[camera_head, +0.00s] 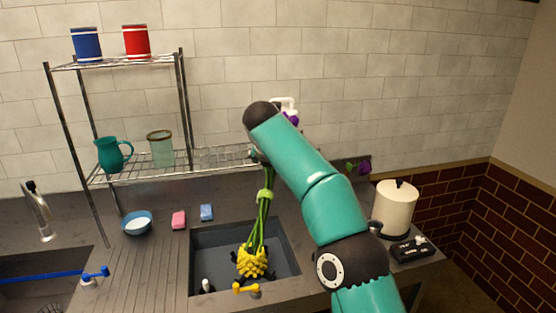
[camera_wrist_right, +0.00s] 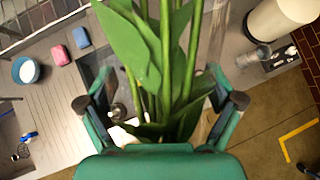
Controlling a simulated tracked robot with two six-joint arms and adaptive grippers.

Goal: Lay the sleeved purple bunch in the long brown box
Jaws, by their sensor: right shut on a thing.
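Purple blooms show on both sides of my right arm in the head view: one above it (camera_head: 292,118), one to its right (camera_head: 365,167). A yellow bunch (camera_head: 252,262) shows at the sink, blooms toward me, its tied green stems running up behind the arm. My right gripper is hidden in the head view; in the wrist view my right gripper (camera_wrist_right: 165,100) is closed around leafy green stems (camera_wrist_right: 160,60). Their blooms are out of frame, so I cannot tell which bunch they belong to. I cannot make out the sleeve or the long brown box. My left gripper is out of view.
The dark sink (camera_head: 210,245) is under the yellow bunch. A wire rack (camera_head: 186,110) with mugs and a jar stands at the left.

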